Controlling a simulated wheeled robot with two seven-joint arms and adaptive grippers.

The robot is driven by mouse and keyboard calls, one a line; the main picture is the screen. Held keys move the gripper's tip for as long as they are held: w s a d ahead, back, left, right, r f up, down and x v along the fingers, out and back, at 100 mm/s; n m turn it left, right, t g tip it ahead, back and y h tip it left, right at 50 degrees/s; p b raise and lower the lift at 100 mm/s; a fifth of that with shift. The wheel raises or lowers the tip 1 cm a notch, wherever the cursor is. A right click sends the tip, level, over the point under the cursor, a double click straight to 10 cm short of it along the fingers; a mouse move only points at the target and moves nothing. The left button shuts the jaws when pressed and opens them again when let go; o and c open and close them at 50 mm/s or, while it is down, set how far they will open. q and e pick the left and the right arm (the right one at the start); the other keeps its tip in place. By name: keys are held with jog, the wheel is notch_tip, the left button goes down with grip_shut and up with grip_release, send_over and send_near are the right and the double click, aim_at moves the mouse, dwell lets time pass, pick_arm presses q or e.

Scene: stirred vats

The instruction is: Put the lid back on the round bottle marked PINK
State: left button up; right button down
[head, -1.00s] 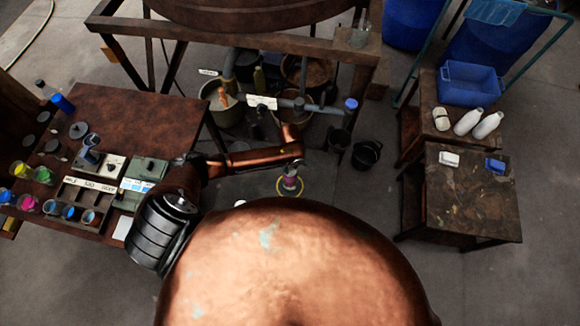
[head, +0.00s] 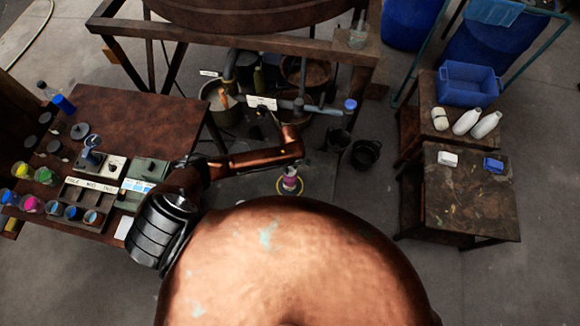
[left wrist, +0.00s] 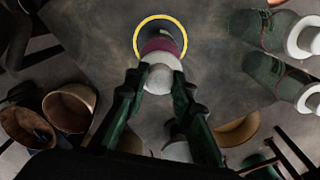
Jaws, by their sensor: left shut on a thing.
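My left gripper (left wrist: 160,82) is shut on a pale rounded thing (left wrist: 160,72), held between its dark green fingertips. Close behind it in the left wrist view is a magenta-pink round body (left wrist: 157,47) inside a yellow ring (left wrist: 160,18). I cannot tell whether the pale thing is a loose lid or the top of that body, or whether they touch. In the head view the pink and white thing (head: 289,183) shows over the yellow ring, just below the end of my left arm. No PINK marking is readable. My right gripper is not in view.
A brown table (head: 140,115) at left carries several open colour jars, including a magenta one (head: 28,203), and dark round lids. Black buckets (head: 365,154) stand beyond my arm. A table (head: 470,205) stands at right. Open floor lies between.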

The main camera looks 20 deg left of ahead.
pick_arm(q)
jog(key=shift+f+p, duration=0.1)
jog(key=shift+p, duration=0.25)
dwell(0.7)
jog(key=shift+p, duration=0.55)
jog(key=shift+f, duration=0.1)
dwell(0.4)
jog(key=o, duration=0.9)
jog(key=shift+o, duration=0.2)
jog(key=o, duration=0.4)
jog(key=shift+o, duration=0.2)
